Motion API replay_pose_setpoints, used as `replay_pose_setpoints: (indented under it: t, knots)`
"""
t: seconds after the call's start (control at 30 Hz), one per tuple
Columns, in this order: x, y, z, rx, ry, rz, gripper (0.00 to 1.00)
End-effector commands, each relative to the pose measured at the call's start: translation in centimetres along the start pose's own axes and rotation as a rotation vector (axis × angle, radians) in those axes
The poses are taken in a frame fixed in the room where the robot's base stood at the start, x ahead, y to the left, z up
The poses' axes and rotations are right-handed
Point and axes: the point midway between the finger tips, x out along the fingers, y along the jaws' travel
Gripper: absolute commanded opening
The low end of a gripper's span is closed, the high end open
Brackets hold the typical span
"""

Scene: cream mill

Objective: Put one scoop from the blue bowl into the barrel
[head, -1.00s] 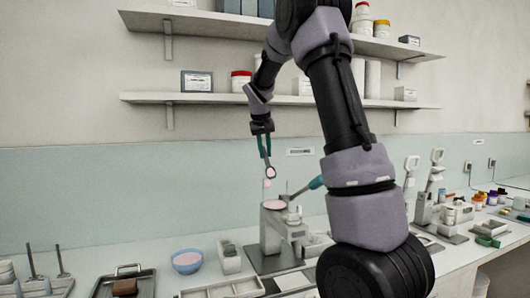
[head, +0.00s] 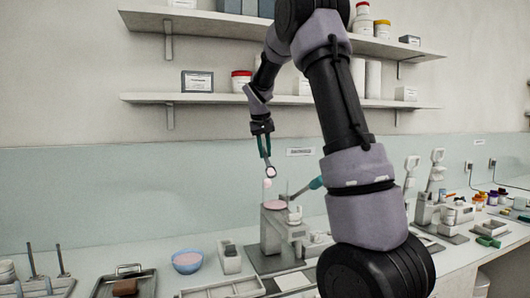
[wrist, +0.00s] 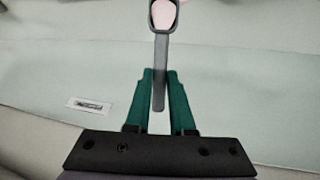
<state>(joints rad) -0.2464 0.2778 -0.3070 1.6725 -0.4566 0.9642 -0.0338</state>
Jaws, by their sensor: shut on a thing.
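My gripper (head: 265,155) has green fingers and points down, shut on the dark grey handle of a scoop (wrist: 160,75). Pink cream shows in the scoop's bowl in the wrist view. In the head view the scoop's bowl (head: 271,172) is above the grey mill, apart from it. A small pink blob shows just below the scoop; I cannot tell if it is falling cream. A pink round top, seemingly the barrel (head: 276,205), is on the grey stand below. The blue bowl (head: 187,262) of pink cream stands on the counter to the left.
A teal-handled lever (head: 315,184) sticks up right of the barrel. A dark tray (head: 122,283) with a brown block lies at the left front. Shelves (head: 280,101) hang on the wall behind. A white divided tray (head: 222,290) lies in front.

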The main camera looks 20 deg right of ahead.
Motion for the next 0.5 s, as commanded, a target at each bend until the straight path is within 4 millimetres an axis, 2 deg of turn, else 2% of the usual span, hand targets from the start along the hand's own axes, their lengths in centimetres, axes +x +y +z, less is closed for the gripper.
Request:
replay_pose_setpoints:
  t: [0.2,0.5]
  knots:
    - [-0.3,-0.1,-0.1,0.0,0.002,-0.002,0.0]
    - [-2.1,0.4,-1.0,0.0,0.002,-0.001,0.0]
